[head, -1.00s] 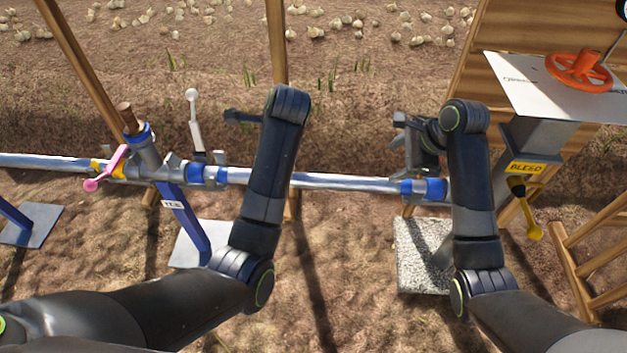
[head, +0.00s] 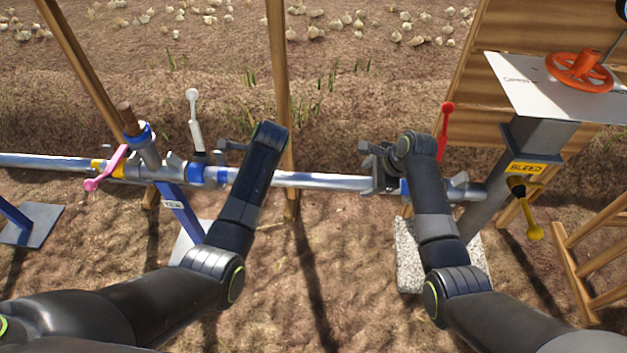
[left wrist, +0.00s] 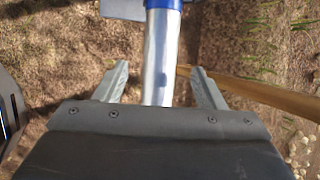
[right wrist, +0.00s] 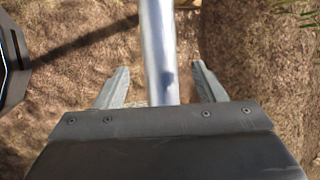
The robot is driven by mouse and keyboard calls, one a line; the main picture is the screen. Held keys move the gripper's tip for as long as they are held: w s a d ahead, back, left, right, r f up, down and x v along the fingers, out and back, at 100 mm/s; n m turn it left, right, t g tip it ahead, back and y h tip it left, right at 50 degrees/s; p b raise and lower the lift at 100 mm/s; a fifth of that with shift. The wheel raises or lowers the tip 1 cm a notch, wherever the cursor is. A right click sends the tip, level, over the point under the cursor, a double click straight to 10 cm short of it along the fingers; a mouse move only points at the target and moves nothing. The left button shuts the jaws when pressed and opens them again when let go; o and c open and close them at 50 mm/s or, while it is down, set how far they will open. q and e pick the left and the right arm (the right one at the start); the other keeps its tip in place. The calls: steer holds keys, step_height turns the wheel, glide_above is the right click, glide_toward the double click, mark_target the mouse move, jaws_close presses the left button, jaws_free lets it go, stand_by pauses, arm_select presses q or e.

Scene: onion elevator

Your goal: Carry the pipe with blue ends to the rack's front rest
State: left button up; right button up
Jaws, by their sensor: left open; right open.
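The silver pipe with blue ends (head: 320,181) lies level in line with the pipework, between the left fitting and the grey right-hand fitting (head: 467,191). Its left blue end shows beside the left fitting; its right end is partly hidden by my right arm. My left gripper (head: 235,146) is open near the pipe's left part. In the left wrist view the pipe (left wrist: 157,60) runs between the spread fingers (left wrist: 160,70). My right gripper (head: 376,166) is open at the pipe's right part. In the right wrist view the pipe (right wrist: 157,50) also runs between the spread fingers (right wrist: 160,68).
A red lever (head: 445,130) stands at the right one. A yellow bleed lever (head: 534,215) and a wooden frame (head: 590,260) are at right. A wooden post (head: 279,80) rises behind the pipe.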

mark_target(362, 181)
arm_select(q)
steer(key=shift+x, duration=2.3)
arm_select(e)
steer(key=shift+x, duration=2.25)
arm_select(q)
jaws_close()
arm_select(e)
jaws_close()
steer(key=shift+r, duration=0.1)
